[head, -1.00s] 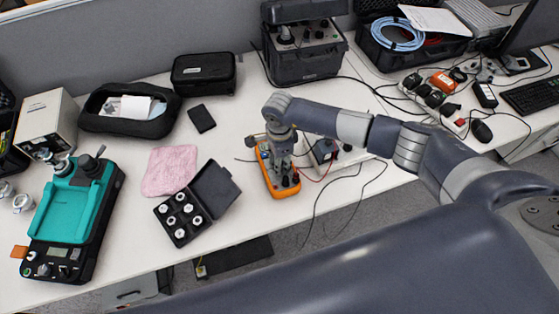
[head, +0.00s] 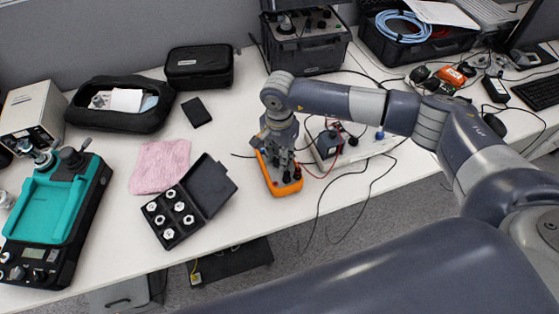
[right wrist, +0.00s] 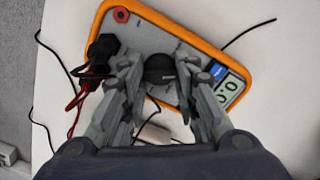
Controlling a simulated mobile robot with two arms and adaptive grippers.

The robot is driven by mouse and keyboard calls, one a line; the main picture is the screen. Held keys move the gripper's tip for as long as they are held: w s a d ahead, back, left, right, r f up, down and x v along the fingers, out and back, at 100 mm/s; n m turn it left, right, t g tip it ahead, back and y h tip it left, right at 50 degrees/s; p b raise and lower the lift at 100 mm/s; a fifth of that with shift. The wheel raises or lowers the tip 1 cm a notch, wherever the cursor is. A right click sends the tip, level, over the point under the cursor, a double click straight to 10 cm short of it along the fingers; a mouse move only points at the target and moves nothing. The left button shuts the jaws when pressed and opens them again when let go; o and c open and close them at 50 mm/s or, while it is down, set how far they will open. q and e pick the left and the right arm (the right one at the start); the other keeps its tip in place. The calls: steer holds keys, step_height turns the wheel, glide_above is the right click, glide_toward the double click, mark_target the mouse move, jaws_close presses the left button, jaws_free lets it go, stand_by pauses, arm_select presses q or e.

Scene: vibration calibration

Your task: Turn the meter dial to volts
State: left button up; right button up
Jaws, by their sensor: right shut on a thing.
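The orange-framed meter (head: 288,188) lies on the white table near its front edge, below my right gripper (head: 280,155). In the right wrist view the meter (right wrist: 185,37) has a grey face, and its round black dial (right wrist: 160,69) sits between the two fingers of my right gripper (right wrist: 159,80). The fingers are shut on the dial. The meter's display (right wrist: 228,88) is partly covered by a finger; the digits that show look like zeros. Black and red plugs (right wrist: 98,55) sit in the meter's other end. The dial's pointer setting cannot be read. My left gripper is not in view.
A black case with several round weights (head: 172,217) stands open left of the meter. A pink cloth (head: 160,166) and a teal-topped device (head: 50,210) lie further left. Loose leads (head: 345,188) hang over the table's front edge.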

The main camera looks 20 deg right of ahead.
steer(key=shift+n+b, duration=0.65)
steer(key=shift+n, duration=0.05)
steer(key=o, duration=1.1)
step_height(320, 180, up, 12)
